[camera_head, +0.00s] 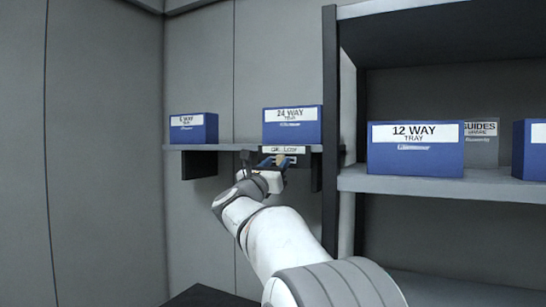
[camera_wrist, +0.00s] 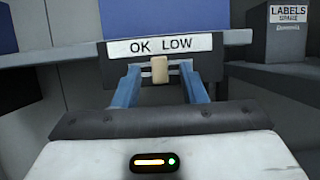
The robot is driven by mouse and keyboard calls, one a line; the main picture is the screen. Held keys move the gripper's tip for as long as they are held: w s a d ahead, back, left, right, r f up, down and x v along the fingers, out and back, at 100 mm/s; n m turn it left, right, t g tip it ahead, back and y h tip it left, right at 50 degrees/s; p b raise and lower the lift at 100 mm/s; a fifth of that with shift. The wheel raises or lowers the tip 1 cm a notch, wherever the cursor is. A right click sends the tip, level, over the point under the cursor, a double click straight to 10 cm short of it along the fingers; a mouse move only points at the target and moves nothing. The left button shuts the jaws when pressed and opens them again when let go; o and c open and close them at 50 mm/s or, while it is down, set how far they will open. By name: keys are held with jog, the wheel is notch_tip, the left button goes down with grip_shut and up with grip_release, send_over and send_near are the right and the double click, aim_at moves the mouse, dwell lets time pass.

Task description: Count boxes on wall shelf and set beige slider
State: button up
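The grey wall shelf (camera_head: 235,147) holds two blue boxes: a small box (camera_head: 194,128) at its left end, with a hard-to-read label, and a "24 WAY TRAY" box (camera_head: 292,126) at its right end. A sign reading "OK LOW" (camera_wrist: 130,48) hangs at the shelf's front edge, below the right box. The beige slider (camera_wrist: 160,70) sits at the sign's lower edge, about midway between the two words. My gripper (camera_wrist: 160,72) is open, its blue fingers either side of the slider with a visible gap to each. In the head view, my gripper (camera_head: 273,162) is just below the shelf edge.
A separate shelving unit (camera_head: 430,184) on the right holds a blue "12 WAY TRAY" box (camera_head: 416,149), a grey "GUIDES" box (camera_head: 481,143) and a partly cut-off blue box (camera_head: 530,150). A dark upright (camera_head: 331,120) stands right of my gripper. Space below the wall shelf is clear on the left.

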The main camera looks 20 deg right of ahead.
jog(key=shift+w+d+r, duration=0.2)
jog(key=shift+w+d, duration=0.1)
jog(key=shift+d, duration=0.05)
jog(key=shift+c, duration=0.2)
grip_shut()
